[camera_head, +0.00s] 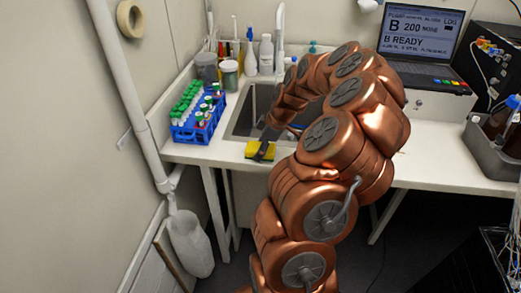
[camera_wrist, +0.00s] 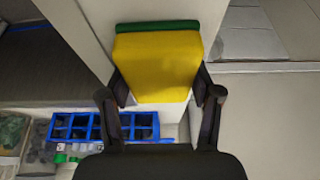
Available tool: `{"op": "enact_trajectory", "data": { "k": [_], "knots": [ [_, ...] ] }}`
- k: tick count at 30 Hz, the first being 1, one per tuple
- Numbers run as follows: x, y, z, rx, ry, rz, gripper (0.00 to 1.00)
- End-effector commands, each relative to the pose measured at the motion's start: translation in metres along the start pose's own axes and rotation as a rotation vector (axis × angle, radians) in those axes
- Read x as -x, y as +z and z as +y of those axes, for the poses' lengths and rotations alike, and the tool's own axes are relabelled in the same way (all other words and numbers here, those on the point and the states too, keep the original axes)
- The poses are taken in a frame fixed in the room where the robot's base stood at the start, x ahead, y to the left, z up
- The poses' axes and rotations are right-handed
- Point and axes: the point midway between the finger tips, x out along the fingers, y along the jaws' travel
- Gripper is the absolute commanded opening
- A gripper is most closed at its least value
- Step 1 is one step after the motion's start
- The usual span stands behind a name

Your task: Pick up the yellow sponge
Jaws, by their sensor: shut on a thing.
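The yellow sponge (camera_head: 259,151) has a green layer along one side. In the head view it is at the front edge of the counter, before the sink. In the wrist view the sponge (camera_wrist: 157,66) sits between the two dark fingers of my gripper (camera_wrist: 160,90), which is shut on it. My gripper (camera_head: 262,149) also shows in the head view, at the end of my copper-coloured arm. The fingers press on the sponge's left and right sides in the wrist view. I cannot tell whether the sponge still touches the counter.
A blue rack (camera_head: 197,132) of capped tubes stands left of the sink (camera_head: 246,112). Jars (camera_head: 229,75) and bottles (camera_head: 266,55) stand behind. A laptop (camera_head: 423,45) is at the back right, and a grey bin (camera_head: 492,150) is at the right edge. A white pipe (camera_head: 130,90) runs down at left.

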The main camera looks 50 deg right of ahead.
Motion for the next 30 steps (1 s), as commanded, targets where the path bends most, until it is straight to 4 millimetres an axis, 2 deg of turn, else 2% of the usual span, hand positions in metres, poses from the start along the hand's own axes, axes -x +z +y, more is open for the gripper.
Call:
{"op": "enact_trajectory", "data": {
  "k": [12,23,30],
  "knots": [
    [0.008,-0.004,0.001,0.002,0.002,0.000,0.45],
    [0.036,-0.016,0.000,0.002,0.002,0.002,0.45],
    [0.039,-0.011,-0.015,-0.001,0.000,0.001,0.45]
  ]
}}
